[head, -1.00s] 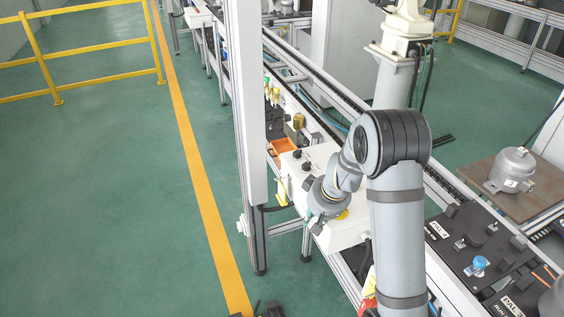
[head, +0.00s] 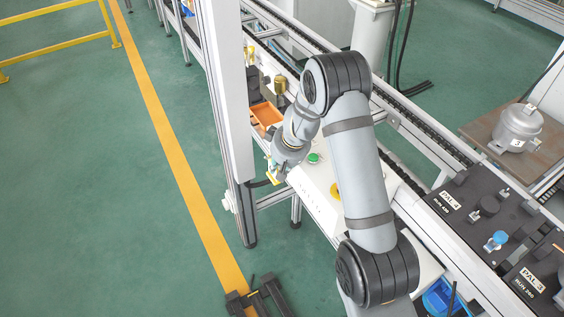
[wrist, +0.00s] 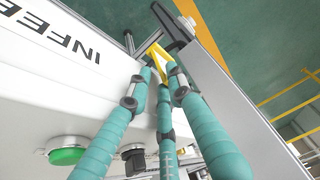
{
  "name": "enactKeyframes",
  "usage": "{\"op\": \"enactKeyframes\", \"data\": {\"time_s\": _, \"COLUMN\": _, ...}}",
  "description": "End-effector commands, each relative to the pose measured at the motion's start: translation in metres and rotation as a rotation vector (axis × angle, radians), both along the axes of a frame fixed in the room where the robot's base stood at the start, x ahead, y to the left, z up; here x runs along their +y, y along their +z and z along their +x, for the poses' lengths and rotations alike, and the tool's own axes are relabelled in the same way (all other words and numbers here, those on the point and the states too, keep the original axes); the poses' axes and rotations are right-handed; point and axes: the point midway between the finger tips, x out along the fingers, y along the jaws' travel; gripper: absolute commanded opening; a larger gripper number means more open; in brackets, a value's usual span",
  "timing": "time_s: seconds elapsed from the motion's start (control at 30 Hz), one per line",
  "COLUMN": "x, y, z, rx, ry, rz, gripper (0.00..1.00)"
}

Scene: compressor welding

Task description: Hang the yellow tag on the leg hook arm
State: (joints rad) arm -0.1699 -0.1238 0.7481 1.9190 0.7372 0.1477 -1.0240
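The yellow tag (head: 272,174) is at the left end of the white control box in the head view. In the wrist view the yellow tag (wrist: 158,55) shows at my fingertips, partly behind them. My gripper (wrist: 161,74) has three teal fingers that converge around the tag with a small gap between the tips; whether they press on it is unclear. In the head view my gripper (head: 276,162) is small and partly hidden by my wrist. The dark leg hook arm (head: 262,183) reaches from the metal leg toward the tag; the wrist view shows this dark arm (wrist: 168,24) just beyond the tag.
The white control box (head: 312,198) with a green button (head: 314,158) lies beneath my arm. An orange bin (head: 266,114) is behind my gripper. A tall white column (head: 222,80) stands close to its left. The green floor left of the line is mostly open.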

Motion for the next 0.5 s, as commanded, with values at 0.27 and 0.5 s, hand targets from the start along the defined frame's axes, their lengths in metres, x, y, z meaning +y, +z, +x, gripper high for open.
{"op": "enactKeyframes", "data": {"time_s": 0.27, "x": 0.005, "y": -0.028, "z": 0.010, "rx": 0.000, "ry": -0.001, "rz": 0.000, "gripper": 0.20}}
{"op": "enactKeyframes", "data": {"time_s": 0.5, "x": 0.006, "y": -0.031, "z": 0.011, "rx": 0.000, "ry": -0.001, "rz": 0.000, "gripper": 0.20}}
